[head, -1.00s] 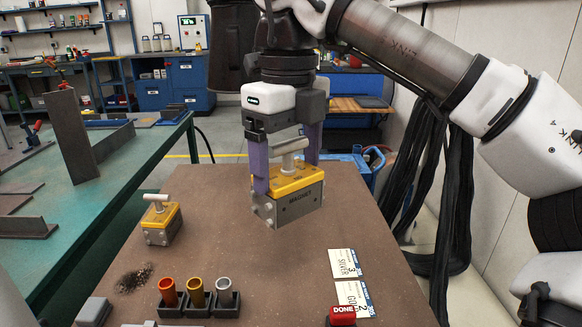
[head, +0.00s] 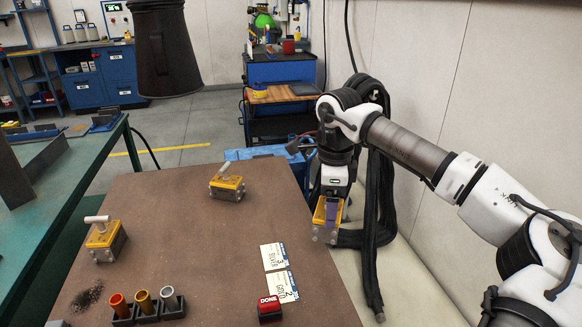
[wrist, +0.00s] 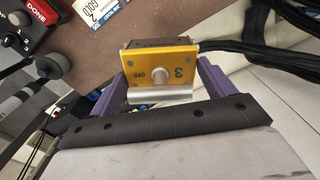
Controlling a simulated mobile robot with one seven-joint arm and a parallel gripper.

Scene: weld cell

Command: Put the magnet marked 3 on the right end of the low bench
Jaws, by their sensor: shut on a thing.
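My gripper (head: 329,214), with purple fingers, is shut on a yellow-topped magnet (head: 319,212). It holds the magnet just beyond the brown table's right edge in the head view. In the wrist view the held magnet (wrist: 160,62) shows a "3" and "OFF" on its yellow face, between the fingers. Two other yellow magnets with pale handles are on the table: one at the left (head: 106,240), one towards the far end (head: 227,187). Their marks are not readable. I cannot clearly make out the low bench; a pale surface (head: 415,285) lies right of the table.
The brown table (head: 180,255) carries cards (head: 275,257), a red DONE button (head: 269,308) and cups in black holders (head: 144,302). Black hoses (head: 377,215) hang close right of my gripper. A pale wall stands behind them. A green table (head: 60,195) is at left.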

